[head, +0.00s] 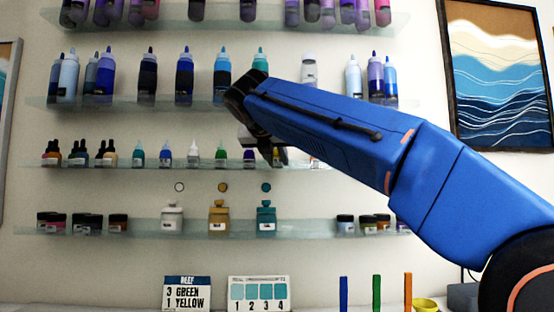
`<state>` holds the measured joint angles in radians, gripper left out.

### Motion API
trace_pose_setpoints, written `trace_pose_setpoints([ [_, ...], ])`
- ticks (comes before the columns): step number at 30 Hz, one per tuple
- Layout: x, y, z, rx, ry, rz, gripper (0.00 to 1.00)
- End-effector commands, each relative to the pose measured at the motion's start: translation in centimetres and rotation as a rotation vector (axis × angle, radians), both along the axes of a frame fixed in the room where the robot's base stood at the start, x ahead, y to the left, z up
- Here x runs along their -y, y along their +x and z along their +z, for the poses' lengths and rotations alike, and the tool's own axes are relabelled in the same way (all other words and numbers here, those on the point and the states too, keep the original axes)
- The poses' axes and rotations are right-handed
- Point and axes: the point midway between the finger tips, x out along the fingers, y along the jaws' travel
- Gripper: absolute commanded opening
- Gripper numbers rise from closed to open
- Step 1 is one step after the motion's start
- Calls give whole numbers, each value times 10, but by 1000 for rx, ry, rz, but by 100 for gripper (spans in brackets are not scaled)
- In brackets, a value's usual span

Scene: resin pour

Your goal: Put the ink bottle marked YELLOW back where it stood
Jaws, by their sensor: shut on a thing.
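My gripper (274,153) is at the small-bottle shelf, the third one down, and is shut on a small bottle with a yellowish body, the ink bottle (277,158). The jaws and my arm hide most of it, and its label cannot be read. It is in line with the row of ink bottles, just right of a purple one (249,156). Whether its base touches the glass shelf (345,165) cannot be told. A green bottle (221,156) and a white bottle (194,154) stand further left.
Tall bottles (185,75) fill the shelf above, partly behind my arm. On the shelf below stand white, ochre and teal bottles (266,218) and jars. A sign (187,294) reads 3 GREEN, 1 YELLOW. Coloured sticks (376,292) and a yellow cup (424,304) are at lower right.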

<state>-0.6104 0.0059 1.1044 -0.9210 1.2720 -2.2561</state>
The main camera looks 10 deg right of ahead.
Motion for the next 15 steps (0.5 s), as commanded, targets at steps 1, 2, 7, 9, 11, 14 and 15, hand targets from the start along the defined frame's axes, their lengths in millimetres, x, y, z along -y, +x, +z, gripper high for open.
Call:
trace_pose_setpoints([
  [1, 0, 0, 0, 0, 0, 0, 4],
  [2, 0, 0, -1, 0, 0, 0, 4],
  [7, 0, 0, -3, 0, -1, 0, 44],
  [9, 0, 0, -3, 0, -1, 0, 44],
  [11, 0, 0, -3, 0, -1, 0, 44],
  [14, 0, 0, -3, 0, -1, 0, 44],
  [15, 0, 0, -3, 0, 0, 0, 44],
])
